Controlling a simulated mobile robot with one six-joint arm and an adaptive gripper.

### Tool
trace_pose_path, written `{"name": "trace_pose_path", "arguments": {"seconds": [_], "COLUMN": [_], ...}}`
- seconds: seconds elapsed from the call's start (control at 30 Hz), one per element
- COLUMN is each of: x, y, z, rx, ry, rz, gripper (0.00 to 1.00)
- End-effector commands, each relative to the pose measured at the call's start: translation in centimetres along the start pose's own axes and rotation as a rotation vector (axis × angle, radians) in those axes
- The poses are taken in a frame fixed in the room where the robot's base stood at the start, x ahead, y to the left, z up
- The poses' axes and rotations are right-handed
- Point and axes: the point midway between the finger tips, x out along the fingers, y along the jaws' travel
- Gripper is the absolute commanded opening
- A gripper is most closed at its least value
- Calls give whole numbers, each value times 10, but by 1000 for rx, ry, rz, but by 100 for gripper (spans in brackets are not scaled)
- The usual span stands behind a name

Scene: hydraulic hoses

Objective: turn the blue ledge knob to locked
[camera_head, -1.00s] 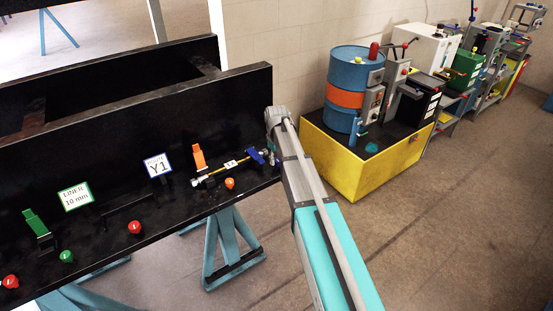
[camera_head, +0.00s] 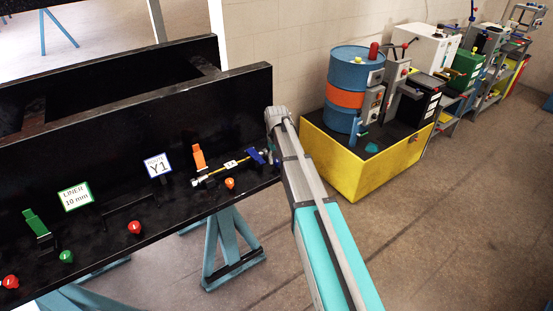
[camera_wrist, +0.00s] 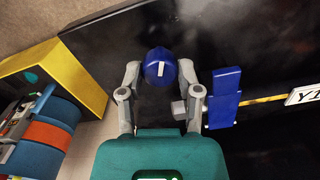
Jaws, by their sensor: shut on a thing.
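The blue knob (camera_wrist: 158,74) with a white pointer mark shows in the wrist view between the two fingers of my gripper (camera_wrist: 160,74). The fingers are shut on it from both sides. The white mark runs nearly up and down in that view, slightly tilted. I cannot read any locked or unlocked label. In the head view my arm reaches to the right end of the black ledge (camera_head: 150,222), and the knob is mostly hidden there behind my wrist.
A blue clamp (camera_wrist: 223,99) stands close beside my right finger; it also shows in the head view (camera_head: 256,157). A yellow hose (camera_head: 225,168), an orange clamp (camera_head: 199,158) and an orange knob (camera_head: 230,183) lie to its left. A yellow-sided stand (camera_head: 345,160) carries a blue drum.

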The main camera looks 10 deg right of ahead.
Motion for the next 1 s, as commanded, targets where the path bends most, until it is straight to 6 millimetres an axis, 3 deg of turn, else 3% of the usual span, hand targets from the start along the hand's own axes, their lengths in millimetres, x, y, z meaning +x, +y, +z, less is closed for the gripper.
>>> {"name": "trace_pose_path", "arguments": {"seconds": [1.0], "x": [0], "y": [-1], "z": [1], "rx": [954], "ry": [-3], "rz": [-1], "gripper": [0]}}
